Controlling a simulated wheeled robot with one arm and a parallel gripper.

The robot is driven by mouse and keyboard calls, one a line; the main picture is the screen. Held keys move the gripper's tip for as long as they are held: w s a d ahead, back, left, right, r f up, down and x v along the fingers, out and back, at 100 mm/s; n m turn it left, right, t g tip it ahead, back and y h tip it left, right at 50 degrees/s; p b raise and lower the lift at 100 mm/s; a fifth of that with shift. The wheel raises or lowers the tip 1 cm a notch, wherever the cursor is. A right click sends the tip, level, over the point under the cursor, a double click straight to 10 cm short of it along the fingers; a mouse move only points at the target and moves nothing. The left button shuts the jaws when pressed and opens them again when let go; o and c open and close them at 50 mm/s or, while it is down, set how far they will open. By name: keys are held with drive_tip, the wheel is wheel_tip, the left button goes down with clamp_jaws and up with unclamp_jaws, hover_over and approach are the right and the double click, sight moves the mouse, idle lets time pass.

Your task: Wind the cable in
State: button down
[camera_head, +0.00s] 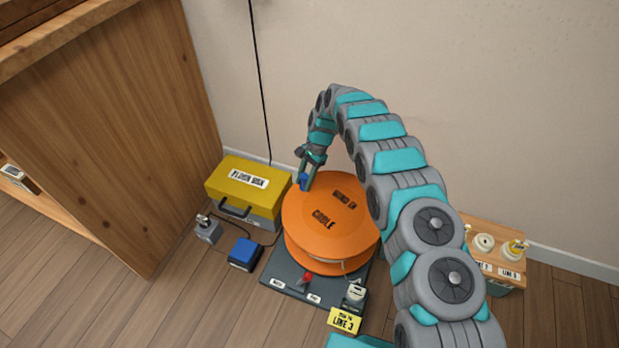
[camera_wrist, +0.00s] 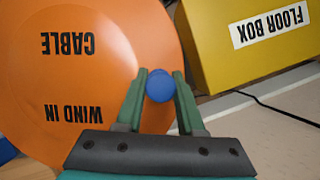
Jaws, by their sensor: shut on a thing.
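The orange cable reel (camera_head: 322,222) stands on a dark base plate (camera_head: 272,278). Its top disc reads "WIND IN CABLE", and it fills the left of the wrist view (camera_wrist: 75,85). A blue crank knob (camera_head: 303,180) sits near the disc's rim, on the side toward the wall. My gripper (camera_head: 309,172) is shut on this knob. In the wrist view the blue knob (camera_wrist: 160,86) is between my two green fingertips. A strand of pale cable (camera_head: 325,261) shows at the reel's front. My arm hides the reel's right edge.
A yellow floor box (camera_head: 232,192) stands close left of the reel. A blue block (camera_head: 244,253) and a grey switch-like box (camera_head: 207,230) sit on the floor at left. A wooden box (camera_head: 505,268) stands at right.

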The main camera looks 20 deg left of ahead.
drive_tip(key=shift+s+a+n, duration=0.1)
drive_tip(key=shift+s+n, duration=0.2)
drive_tip(key=c, duration=0.7)
unclamp_jaws()
drive_tip(key=shift+r, duration=0.1)
drive_tip(key=shift+v, duration=3.75)
drive_tip(key=shift+a, duration=0.1)
